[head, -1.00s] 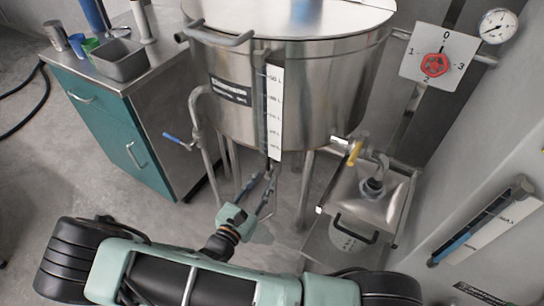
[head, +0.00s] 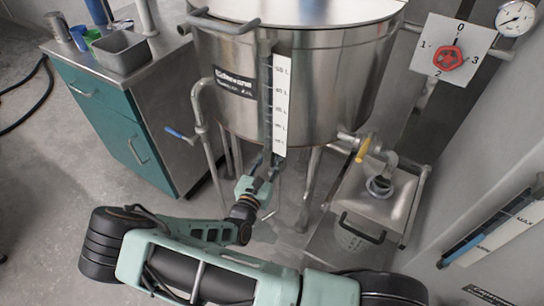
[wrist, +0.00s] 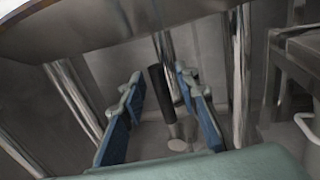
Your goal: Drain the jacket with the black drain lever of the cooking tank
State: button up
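The steel cooking tank (head: 320,85) stands on legs in the middle of the head view. Its curved underside (wrist: 120,35) crosses the top of the wrist view. A black bar (wrist: 160,92), which looks like the drain lever, hangs down under the tank in the wrist view. In the head view I cannot make it out behind my gripper. My gripper (head: 263,170) is under the tank's front edge. In the wrist view my gripper (wrist: 157,78) is open, with the black bar between the lines of its two blue fingers. I cannot tell whether they touch it.
A blue-handled valve (head: 179,135) is on the pipe left of the tank. A yellow-handled valve (head: 363,149) is at its right, above a steel stand (head: 350,197). Tank legs (wrist: 240,75) stand near my gripper. A teal cabinet (head: 105,125) is at the left.

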jog(key=shift+w, duration=0.2)
jog(key=shift+c, duration=0.3)
grip_shut()
